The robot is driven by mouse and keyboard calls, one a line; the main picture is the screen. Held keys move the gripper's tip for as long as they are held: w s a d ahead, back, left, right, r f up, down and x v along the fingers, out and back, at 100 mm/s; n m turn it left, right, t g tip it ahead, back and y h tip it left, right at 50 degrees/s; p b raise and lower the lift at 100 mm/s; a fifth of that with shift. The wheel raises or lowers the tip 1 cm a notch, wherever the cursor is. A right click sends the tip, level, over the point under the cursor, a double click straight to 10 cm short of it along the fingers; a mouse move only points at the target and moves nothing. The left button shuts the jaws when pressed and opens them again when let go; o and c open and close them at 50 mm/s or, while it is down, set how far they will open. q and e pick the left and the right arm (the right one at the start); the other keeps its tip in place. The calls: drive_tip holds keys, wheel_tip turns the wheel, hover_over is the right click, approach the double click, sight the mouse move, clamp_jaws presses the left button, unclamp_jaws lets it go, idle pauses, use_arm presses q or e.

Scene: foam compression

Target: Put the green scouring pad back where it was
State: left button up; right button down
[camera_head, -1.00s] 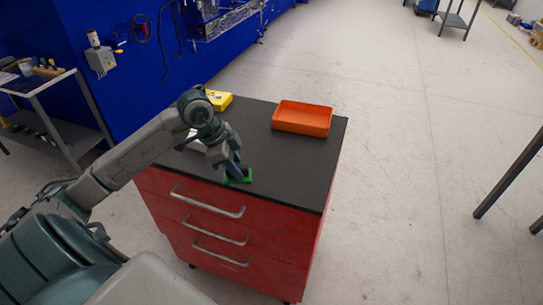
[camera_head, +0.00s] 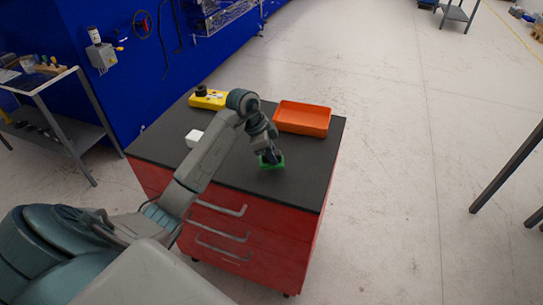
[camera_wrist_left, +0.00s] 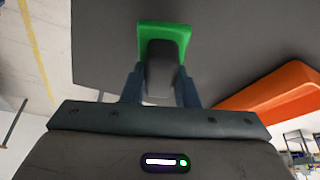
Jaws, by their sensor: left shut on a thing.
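The green scouring pad (camera_head: 272,164) is at my left gripper (camera_head: 270,157), over the dark top of the red cabinet. In the left wrist view the green pad (camera_wrist_left: 166,32) shows at the tips of my left gripper (camera_wrist_left: 160,75). A dark grey block-like part (camera_wrist_left: 161,65) lies between the fingers, against the pad. The gripper is shut on this piece. I cannot tell whether the pad touches the cabinet top. My right gripper is not in view.
An orange tray (camera_head: 302,117) stands at the back right of the cabinet top (camera_head: 232,168). A yellow box (camera_head: 208,99) with a dark round part sits at the back left. A small white block (camera_head: 194,138) lies at the left. The front right of the top is clear.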

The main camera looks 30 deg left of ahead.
use_arm(q)
wheel_tip(320, 180, down, 2)
drive_tip(key=shift+s+p, duration=0.1)
drive_tip(key=shift+p, duration=0.4)
drive_tip(key=shift+f, duration=0.3)
drive_tip(key=o, duration=0.7)
drive_tip(key=shift+o, duration=0.9)
drive_tip(key=shift+r, duration=0.1)
drive_tip(key=b+v, duration=0.4)
drive_tip(key=v, duration=0.8)
